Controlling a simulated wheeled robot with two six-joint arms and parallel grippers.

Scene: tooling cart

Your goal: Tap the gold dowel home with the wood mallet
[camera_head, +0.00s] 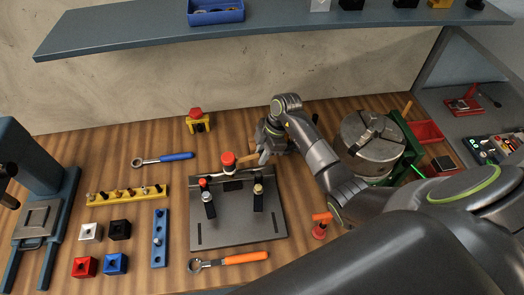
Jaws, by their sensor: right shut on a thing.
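My right gripper (267,146) is above the back right edge of the grey fixture plate (240,228). It is shut on the wood mallet (251,159), of which a short tan wooden part shows at the jaws; the rest is unclear. A red-topped round piece (228,158) is just left of it, at the plate's back edge; I cannot tell whether they touch. A gold-topped piece (258,189) stands on a dark mount on the plate's right side, in front of the gripper. I cannot tell for sure whether it is the gold dowel. My left gripper is out of view.
A grey chuck (371,140) stands right of my forearm. A red-orange tool (320,225) stands right of the plate. An orange-handled wrench (230,260) lies in front, a blue-handled one (163,159) at the back left. A shelf (130,28) overhangs the back.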

